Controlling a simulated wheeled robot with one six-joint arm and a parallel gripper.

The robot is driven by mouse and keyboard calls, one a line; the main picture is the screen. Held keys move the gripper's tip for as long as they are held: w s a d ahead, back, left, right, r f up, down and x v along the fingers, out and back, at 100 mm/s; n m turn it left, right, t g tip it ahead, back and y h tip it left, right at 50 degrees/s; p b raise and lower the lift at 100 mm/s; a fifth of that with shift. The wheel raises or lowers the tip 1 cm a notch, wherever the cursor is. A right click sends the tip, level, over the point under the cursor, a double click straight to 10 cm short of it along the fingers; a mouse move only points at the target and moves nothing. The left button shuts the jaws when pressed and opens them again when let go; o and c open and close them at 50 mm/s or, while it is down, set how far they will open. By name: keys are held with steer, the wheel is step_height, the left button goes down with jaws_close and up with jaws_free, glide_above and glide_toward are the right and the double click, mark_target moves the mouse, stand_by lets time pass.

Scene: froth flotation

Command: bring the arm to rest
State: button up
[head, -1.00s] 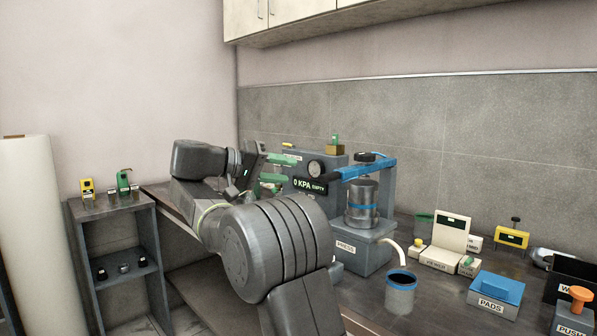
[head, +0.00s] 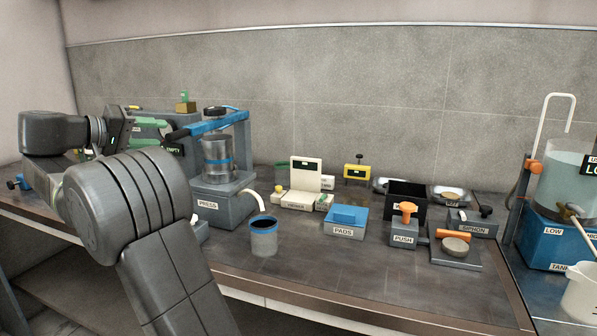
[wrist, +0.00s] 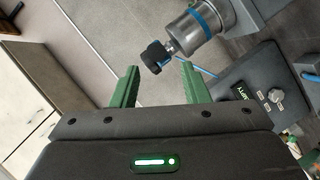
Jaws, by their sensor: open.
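My gripper (head: 152,132) is at the left of the head view, in front of the filter press, with green fingers. In the wrist view my gripper (wrist: 156,84) has its two green fingers spread apart with nothing between them. My grey arm crosses the left of the head view, folded at the elbow. The press (head: 222,205) stands just right of the fingers, with a steel cylinder (head: 217,158) under a blue frame. In the wrist view a black knob (wrist: 155,55) lies beyond the fingertips.
Right of the press stand a blue-rimmed cup (head: 263,238), a blue-topped PADS box (head: 345,223), a PUSH block (head: 403,234) and a black bin (head: 407,196). A tank (head: 568,175) stands at the far right. The bench front (head: 330,285) is clear.

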mark_target(179, 135)
steer(key=x, duration=0.6)
steer(key=shift+w+d, duration=0.15)
steer(key=p+v, duration=0.1)
steer(key=v, duration=1.3)
steer(key=b+x, duration=0.1)
steer(key=x, duration=1.3)
steer(key=shift+d+f+b, duration=0.3)
steer(key=shift+b, duration=0.5)
steer(key=shift+s+d+r+n+t+y+b, duration=0.2)
steer(key=shift+s+d+n+t+y+b, duration=0.1)
steer(key=shift+d+b, duration=0.3)
steer(key=shift+d, duration=0.1)
steer(key=shift+r, duration=0.1)
